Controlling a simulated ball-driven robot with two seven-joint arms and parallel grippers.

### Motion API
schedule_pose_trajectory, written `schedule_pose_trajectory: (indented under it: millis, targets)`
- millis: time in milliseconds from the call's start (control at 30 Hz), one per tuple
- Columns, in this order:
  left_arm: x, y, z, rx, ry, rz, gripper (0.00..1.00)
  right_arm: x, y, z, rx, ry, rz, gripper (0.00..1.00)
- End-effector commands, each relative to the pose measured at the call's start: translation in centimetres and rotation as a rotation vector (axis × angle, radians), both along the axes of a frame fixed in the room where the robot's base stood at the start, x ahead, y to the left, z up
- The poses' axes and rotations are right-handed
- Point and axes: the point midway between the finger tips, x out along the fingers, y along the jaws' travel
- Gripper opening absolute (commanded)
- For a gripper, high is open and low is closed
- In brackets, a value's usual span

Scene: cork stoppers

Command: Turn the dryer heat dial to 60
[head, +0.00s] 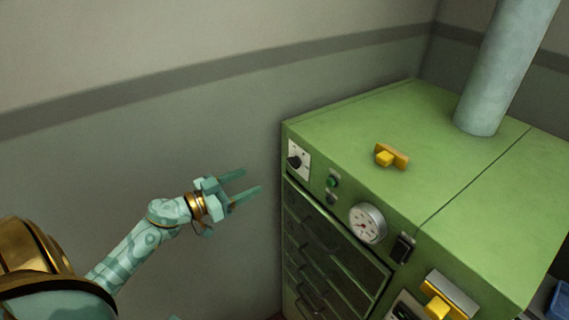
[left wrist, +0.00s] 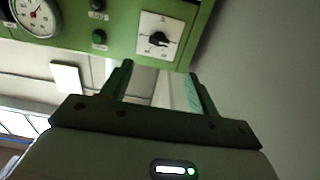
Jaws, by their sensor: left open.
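The heat dial is a black knob (head: 294,161) on a white square plate at the upper left of the green dryer's (head: 430,150) front. In the left wrist view the black knob (left wrist: 159,39) and its white plate (left wrist: 148,50) show at the top, above the fingers; the numbers are too small to read surely. My left gripper (head: 252,182) is open and empty, left of the dryer front, apart from the knob. Its two fingers also show in the left wrist view (left wrist: 160,85). My right gripper is not in view.
Beside the dial are a green button (head: 333,182) and a round gauge (head: 367,223). A black switch (head: 402,248) sits further right. Drawers (head: 325,245) with handles lie below. A yellow part (head: 391,156) and a grey pipe (head: 500,75) stand on top. The space left of the dryer is clear.

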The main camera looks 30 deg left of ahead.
Motion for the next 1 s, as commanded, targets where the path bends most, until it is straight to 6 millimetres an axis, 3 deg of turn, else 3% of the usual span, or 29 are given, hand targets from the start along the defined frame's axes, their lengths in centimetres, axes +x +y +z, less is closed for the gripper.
schedule_pose_trajectory:
  millis: [300, 500, 900, 933, 1000]
  targets:
    - [7.6, -3.1, 0.2, -0.003, -0.004, 0.001, 0.6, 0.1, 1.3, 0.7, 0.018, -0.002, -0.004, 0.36]
    - [10.5, -4.4, 0.1, -0.002, -0.002, 0.0, 0.6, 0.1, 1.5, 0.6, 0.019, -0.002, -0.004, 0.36]
    - [11.4, -4.8, 0.0, 0.001, -0.001, 0.0, 0.6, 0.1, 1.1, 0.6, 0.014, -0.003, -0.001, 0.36]
    - [11.4, -4.8, 0.0, 0.001, -0.001, 0.0, 0.57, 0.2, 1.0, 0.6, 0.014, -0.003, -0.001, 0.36]
    - [11.4, -4.7, 0.0, 0.001, -0.001, 0.0, 0.38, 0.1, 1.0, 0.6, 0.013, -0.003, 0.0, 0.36]
